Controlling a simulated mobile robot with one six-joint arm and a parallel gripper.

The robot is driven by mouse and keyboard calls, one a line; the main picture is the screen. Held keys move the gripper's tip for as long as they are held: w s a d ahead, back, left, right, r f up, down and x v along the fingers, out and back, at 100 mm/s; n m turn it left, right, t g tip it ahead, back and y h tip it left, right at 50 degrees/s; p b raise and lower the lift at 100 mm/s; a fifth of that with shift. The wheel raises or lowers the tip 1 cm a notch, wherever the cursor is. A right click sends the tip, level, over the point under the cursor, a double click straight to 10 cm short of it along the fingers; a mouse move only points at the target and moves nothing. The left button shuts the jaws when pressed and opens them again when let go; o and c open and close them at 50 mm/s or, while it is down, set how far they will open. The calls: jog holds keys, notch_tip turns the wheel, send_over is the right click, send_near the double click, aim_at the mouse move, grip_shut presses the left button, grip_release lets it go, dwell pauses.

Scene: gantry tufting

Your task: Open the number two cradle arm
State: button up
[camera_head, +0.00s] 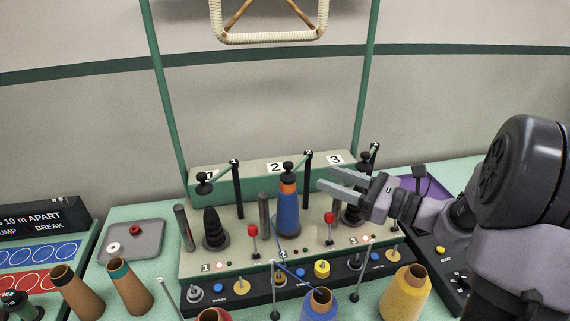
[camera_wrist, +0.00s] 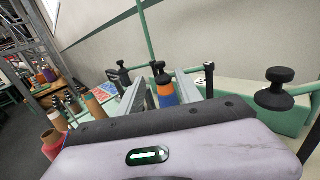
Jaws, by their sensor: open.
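The number two cradle arm (camera_head: 298,160) is a short green bar from a black post to a black knob (camera_head: 288,168). It lies over the orange top of a blue yarn cone (camera_head: 288,212), with its knob at or just above the cone top. My gripper (camera_head: 325,176) is open and empty, right of the cone, its fingers pointing left towards it. In the wrist view, the knob (camera_wrist: 158,69) and the cone's orange top (camera_wrist: 166,89) appear between the two fingers. I cannot tell how far in front of the fingertips they are.
Station one's arm (camera_head: 218,173) stands left over a black spindle. Station three's knob (camera_wrist: 279,75) is close to my gripper's right in the wrist view. Red-topped levers (camera_head: 329,219) stand in front. More cones, including a yellow one (camera_head: 405,293), stand nearest the camera.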

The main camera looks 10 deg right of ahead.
aim_at(291, 164)
jog(key=b+x, duration=0.1)
jog(key=x, duration=1.1)
jog(key=shift+b, duration=0.4)
grip_shut()
jog(key=shift+f, duration=0.1)
dwell(0.4)
